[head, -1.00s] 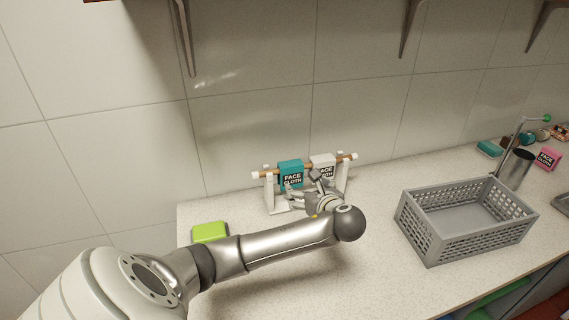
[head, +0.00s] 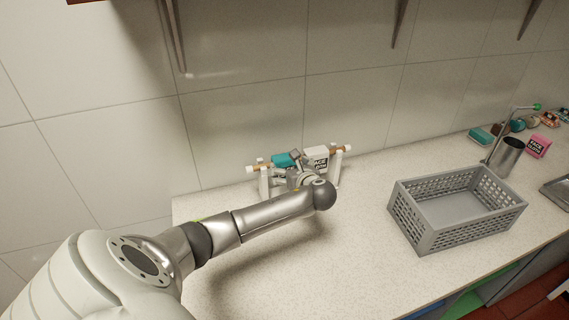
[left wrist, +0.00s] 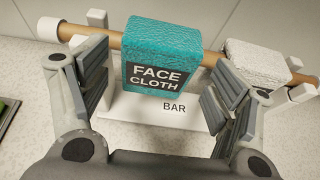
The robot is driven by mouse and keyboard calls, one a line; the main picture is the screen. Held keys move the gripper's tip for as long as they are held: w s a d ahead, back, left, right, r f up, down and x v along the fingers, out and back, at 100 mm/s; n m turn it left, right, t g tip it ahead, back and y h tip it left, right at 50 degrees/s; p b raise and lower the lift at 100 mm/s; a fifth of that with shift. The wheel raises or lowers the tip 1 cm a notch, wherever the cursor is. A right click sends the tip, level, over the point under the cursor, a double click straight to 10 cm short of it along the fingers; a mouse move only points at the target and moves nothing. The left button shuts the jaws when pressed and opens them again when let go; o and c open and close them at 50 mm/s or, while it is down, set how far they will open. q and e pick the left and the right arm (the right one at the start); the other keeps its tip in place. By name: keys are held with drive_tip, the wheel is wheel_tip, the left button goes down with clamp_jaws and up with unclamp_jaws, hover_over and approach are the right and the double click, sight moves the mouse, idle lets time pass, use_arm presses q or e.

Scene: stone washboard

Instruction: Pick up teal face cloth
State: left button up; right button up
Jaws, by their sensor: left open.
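The teal face cloth (left wrist: 165,52) hangs over a wooden bar (left wrist: 108,40) on a white stand, with a black "FACE CLOTH" label facing me. In the head view the teal cloth (head: 284,159) is partly hidden by my left gripper (head: 290,174). In the left wrist view my left gripper (left wrist: 158,95) is open, with one finger on each side of the cloth and visible gaps between. A white cloth (left wrist: 256,60) hangs on the same bar to the right, close to the right finger. My right gripper is not in view.
A grey perforated basket (head: 407,222) stands on the counter to the right. Behind it are a metal cup (head: 507,157), a pink labelled item (head: 539,146) and a teal block (head: 480,135). The tiled wall is close behind the stand. The counter between stand and basket is clear.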

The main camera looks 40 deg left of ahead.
use_arm(q)
drive_tip(key=shift+x, duration=0.8)
drive_tip(key=shift+w+a+f, duration=0.1)
drive_tip(key=shift+a+f, duration=0.05)
drive_tip(key=shift+a, duration=0.1)
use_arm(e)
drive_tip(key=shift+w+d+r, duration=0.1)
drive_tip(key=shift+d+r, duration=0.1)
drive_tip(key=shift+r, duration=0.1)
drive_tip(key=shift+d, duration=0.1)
use_arm(q)
drive_tip(key=c, duration=0.8)
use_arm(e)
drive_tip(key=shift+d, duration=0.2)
use_arm(q)
drive_tip(key=shift+o, duration=0.2)
